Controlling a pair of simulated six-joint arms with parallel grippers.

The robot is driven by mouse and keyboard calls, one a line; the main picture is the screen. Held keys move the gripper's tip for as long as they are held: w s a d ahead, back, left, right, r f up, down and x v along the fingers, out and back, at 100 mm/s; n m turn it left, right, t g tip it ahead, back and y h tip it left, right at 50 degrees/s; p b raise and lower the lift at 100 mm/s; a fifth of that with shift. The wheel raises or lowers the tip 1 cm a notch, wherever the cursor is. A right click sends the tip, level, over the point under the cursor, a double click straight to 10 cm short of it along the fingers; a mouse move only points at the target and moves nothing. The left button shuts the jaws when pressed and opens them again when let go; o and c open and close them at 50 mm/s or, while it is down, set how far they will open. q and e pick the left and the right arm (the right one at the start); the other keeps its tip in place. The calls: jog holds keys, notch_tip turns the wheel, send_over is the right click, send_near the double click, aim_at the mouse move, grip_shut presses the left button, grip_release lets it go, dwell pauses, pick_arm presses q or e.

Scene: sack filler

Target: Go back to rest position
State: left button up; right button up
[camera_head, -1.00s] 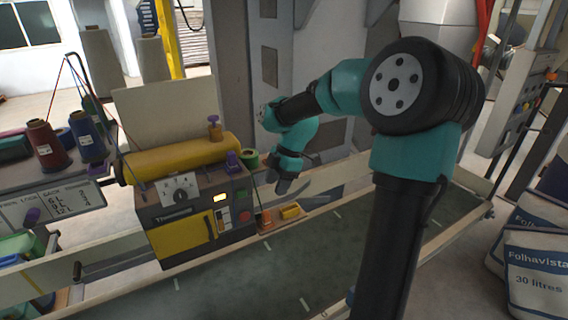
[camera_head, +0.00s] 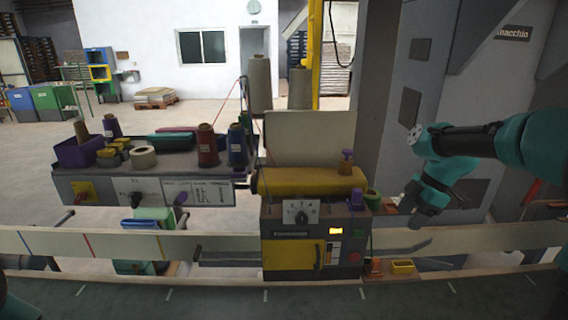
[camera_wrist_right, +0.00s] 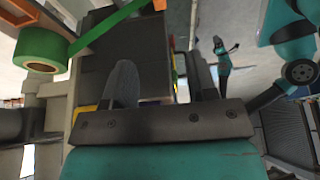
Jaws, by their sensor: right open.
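My right gripper (camera_head: 416,216) hangs at the right of the sewing machine (camera_head: 314,240), pointing down, with nothing in it. In the right wrist view its two dark fingers stand well apart with an empty gap (camera_wrist_right: 165,78) between them. A green roll (camera_head: 372,199) sits on the machine's right end, left of the gripper; it also shows in the right wrist view (camera_wrist_right: 45,48). My left gripper cannot be made out; only a teal and black piece of arm shows at the lower left of the head view.
A bench (camera_head: 110,186) with thread cones and a purple bin stands at the left. A grey column (camera_head: 385,110) rises behind the gripper. The dark conveyor belt (camera_head: 200,303) in front looks clear.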

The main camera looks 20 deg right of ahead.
aim_at(375, 259)
jog(key=x, duration=1.5)
jog(key=shift+w+a+f, duration=0.1)
jog(key=shift+f, duration=0.15)
jog(key=shift+r, duration=0.15)
jog(key=shift+x, duration=0.9)
notch_tip(375, 259, up, 4)
jog(key=shift+r, duration=0.5)
dwell(1.2)
dwell(0.5)
